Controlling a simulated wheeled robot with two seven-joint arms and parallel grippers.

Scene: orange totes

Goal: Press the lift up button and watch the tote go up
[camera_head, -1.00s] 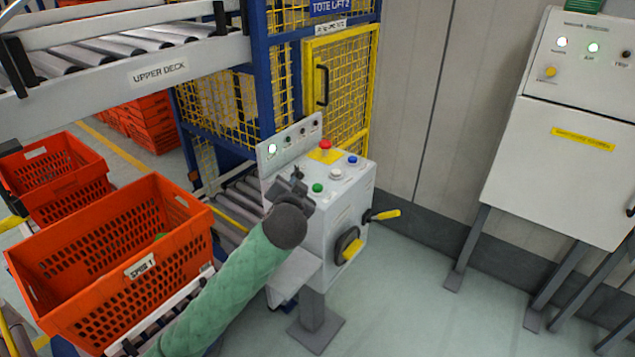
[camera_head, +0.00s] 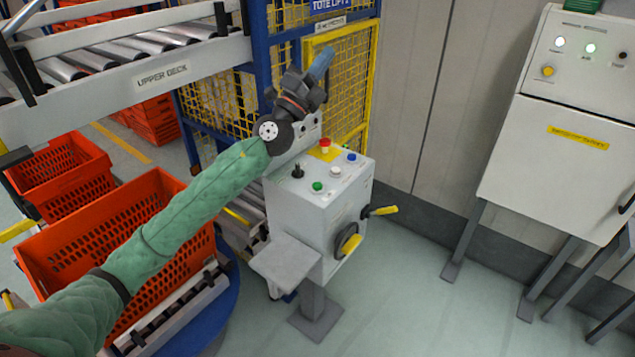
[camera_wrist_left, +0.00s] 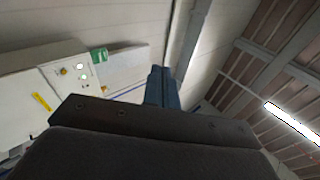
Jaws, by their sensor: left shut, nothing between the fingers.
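The control box (camera_head: 318,215) stands on a post in front of the lift. Its sloped top carries a black lever (camera_head: 297,171), a green button (camera_head: 317,186), a white button (camera_head: 336,171), a blue button (camera_head: 351,157) and a red mushroom button (camera_head: 324,145) on a yellow plate. I cannot read the button labels. My left gripper (camera_head: 320,64) is raised above and behind the box, shut and empty, pointing up and away. Its blue fingers (camera_wrist_left: 163,88) are together in the left wrist view. An orange tote (camera_head: 60,248) sits on rollers at lower left, partly behind my arm.
The blue lift frame with yellow mesh (camera_head: 214,104) stands behind the box. The upper deck conveyor (camera_head: 130,75) is at upper left. More orange totes (camera_head: 60,172) stand at left. A yellow-handled switch (camera_head: 348,241) is on the box's side. A grey cabinet (camera_head: 550,150) stands at right.

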